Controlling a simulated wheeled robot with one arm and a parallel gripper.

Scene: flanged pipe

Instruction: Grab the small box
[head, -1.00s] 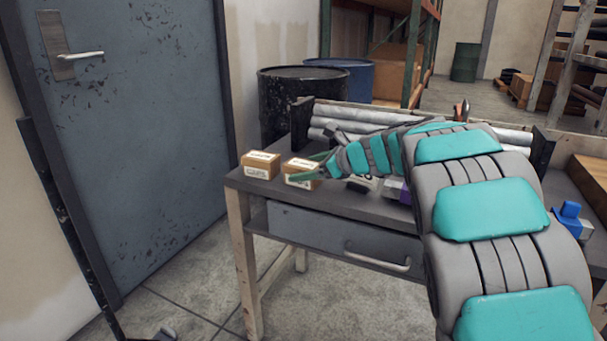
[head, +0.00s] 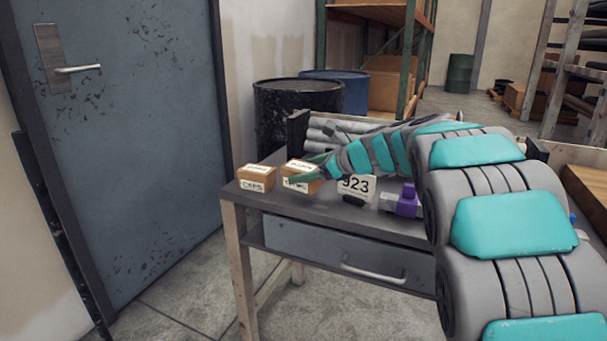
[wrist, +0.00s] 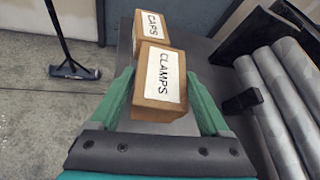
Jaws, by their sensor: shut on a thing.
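A small brown box with a white CLAMPS label (wrist: 160,82) is between the green fingers of my gripper (wrist: 160,92) in the wrist view. The fingers are shut on its two sides. In the head view the held box (head: 300,170) is over the left part of the workbench, partly covered by a finger. I cannot tell whether its underside touches the top. A similar box labelled CAPS (head: 256,178) stands on the bench to its left; it also shows just beyond the held box in the wrist view (wrist: 151,23).
The grey workbench (head: 300,203) also bears a 923 card (head: 356,187), a purple-and-grey item (head: 403,201) and grey pipes (wrist: 282,95) in a rack. A black drum (head: 292,112) and blue drum (head: 350,92) stand behind. A door (head: 130,130) is at left.

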